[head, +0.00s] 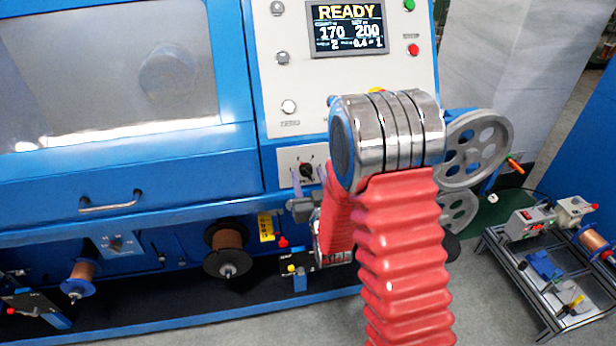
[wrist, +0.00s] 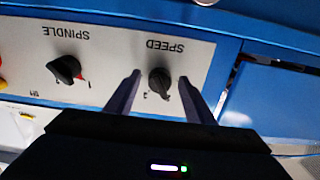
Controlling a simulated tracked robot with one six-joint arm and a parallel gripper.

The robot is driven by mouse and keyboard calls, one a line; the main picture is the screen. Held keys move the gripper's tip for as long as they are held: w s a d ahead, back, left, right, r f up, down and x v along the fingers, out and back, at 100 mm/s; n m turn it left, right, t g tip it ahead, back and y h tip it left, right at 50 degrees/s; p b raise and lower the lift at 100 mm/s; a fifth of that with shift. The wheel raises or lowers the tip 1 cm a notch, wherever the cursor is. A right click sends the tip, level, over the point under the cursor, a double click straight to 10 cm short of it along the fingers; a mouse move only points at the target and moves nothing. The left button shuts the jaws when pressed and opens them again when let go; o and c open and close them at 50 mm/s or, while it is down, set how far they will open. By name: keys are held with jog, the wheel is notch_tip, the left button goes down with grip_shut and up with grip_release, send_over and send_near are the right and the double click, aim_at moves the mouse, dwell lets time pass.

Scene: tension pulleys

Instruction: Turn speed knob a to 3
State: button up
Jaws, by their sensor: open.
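A black knob (wrist: 160,82) labelled SPEED sits on a pale panel in the wrist view, which shows the panel upside down. A digit that looks like 2 shows near its lower left; the other marks are hidden or too small. My gripper (wrist: 160,92) is open, with one dark finger on each side of the speed knob and a gap to each. In the head view the knob (head: 307,171) shows on the small white panel (head: 288,158), with my gripper (head: 308,182) in front of it.
A second black knob (wrist: 65,69), labelled SPINDLE, is left of the speed knob in the wrist view. A screen (head: 348,28) reads READY above. A metal handle (head: 110,204) sticks out at left. Grey wheels (head: 478,150) stand at right.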

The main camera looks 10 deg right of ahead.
jog(key=shift+c, duration=0.2)
jog(key=c, duration=1)
jog(key=shift+m, duration=0.4)
jog(key=m, duration=1.1)
